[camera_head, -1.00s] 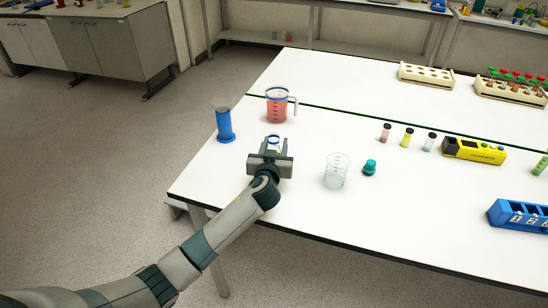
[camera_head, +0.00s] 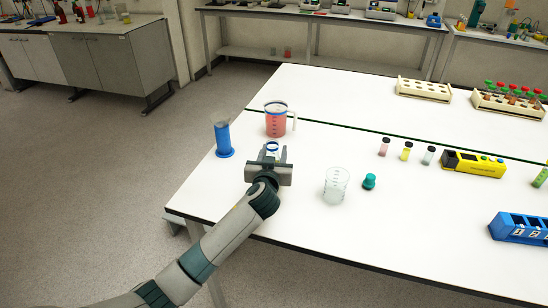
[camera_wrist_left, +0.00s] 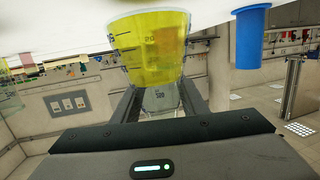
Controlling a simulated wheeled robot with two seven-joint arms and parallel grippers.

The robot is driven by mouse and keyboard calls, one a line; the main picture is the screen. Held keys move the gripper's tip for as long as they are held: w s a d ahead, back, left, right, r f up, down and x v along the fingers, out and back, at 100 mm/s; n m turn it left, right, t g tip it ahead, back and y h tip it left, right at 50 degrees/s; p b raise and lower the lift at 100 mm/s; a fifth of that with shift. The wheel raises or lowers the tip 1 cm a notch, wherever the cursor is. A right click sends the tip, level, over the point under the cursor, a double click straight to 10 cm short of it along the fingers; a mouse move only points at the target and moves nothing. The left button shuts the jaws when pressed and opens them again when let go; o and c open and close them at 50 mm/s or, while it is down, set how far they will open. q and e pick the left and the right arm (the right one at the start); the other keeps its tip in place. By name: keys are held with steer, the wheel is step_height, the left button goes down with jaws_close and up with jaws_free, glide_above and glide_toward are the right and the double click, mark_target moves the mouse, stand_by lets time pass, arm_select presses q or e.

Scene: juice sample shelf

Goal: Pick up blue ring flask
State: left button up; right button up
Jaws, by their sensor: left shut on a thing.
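The blue ring flask (camera_head: 272,147) is clear with a blue ring near its top in the head view; its lower part is hidden behind my gripper. My left gripper (camera_head: 270,160) is shut on it at the near left of the white table. In the left wrist view, which is upside down, the flask (camera_wrist_left: 148,45) holds yellow liquid and sits between the two fingers (camera_wrist_left: 155,98). I cannot tell how far its base is from the table. My right gripper is in neither view.
An empty beaker (camera_head: 336,185) and a green stopper (camera_head: 369,181) stand to the right. Several vials, a yellow device (camera_head: 475,164) and racks are farther right.

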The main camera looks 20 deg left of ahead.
arm_select(q)
steer(key=shift+d+r, duration=0.15)
steer(key=shift+r, duration=0.55)
steer(key=w+d+r+b, duration=0.2)
steer(key=d+r+b, duration=0.2)
steer(key=d, duration=0.7)
step_height(320, 180, up, 3)
steer(key=shift+w+f+b, duration=0.1)
steer(key=shift+w+b, duration=0.1)
steer(key=shift+b, duration=0.1)
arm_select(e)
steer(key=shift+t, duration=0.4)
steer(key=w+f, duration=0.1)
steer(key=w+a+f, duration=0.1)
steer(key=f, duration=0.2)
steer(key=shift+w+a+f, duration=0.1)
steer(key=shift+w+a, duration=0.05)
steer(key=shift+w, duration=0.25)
arm_select(q)
steer(key=shift+d, duration=0.1)
